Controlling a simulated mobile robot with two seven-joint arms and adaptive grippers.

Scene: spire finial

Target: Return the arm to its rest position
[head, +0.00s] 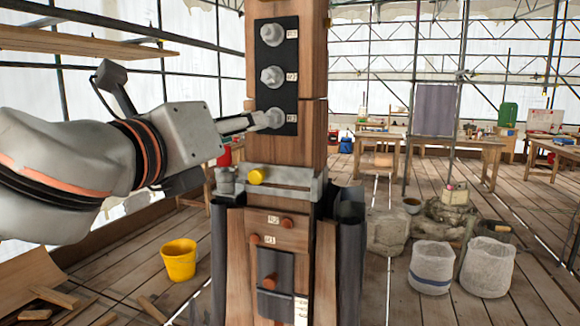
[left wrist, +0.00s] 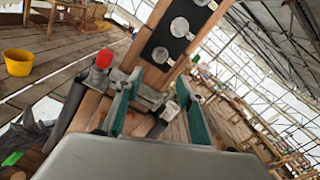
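My left arm comes in from the left in the head view. Its gripper (head: 258,121) is in front of the wooden post (head: 285,150), and its tips overlap the lowest bolt (head: 276,118) in the picture. In the left wrist view the two green-padded fingers of the left gripper (left wrist: 157,80) stand apart with nothing held between them. The lowest bolt (left wrist: 160,55) shows beyond the fingertips there; I cannot tell the exact gap. The black plate (head: 264,83) on the post carries three grey bolts in a column. My right gripper is not in view.
A grey bracket (head: 290,188) with a yellow cap (head: 256,176) wraps the post below the gripper. A plank shelf (head: 85,42) is above the arm at left. A yellow bucket (head: 178,261) stands on the floor; white sacks (head: 432,267) stand at right.

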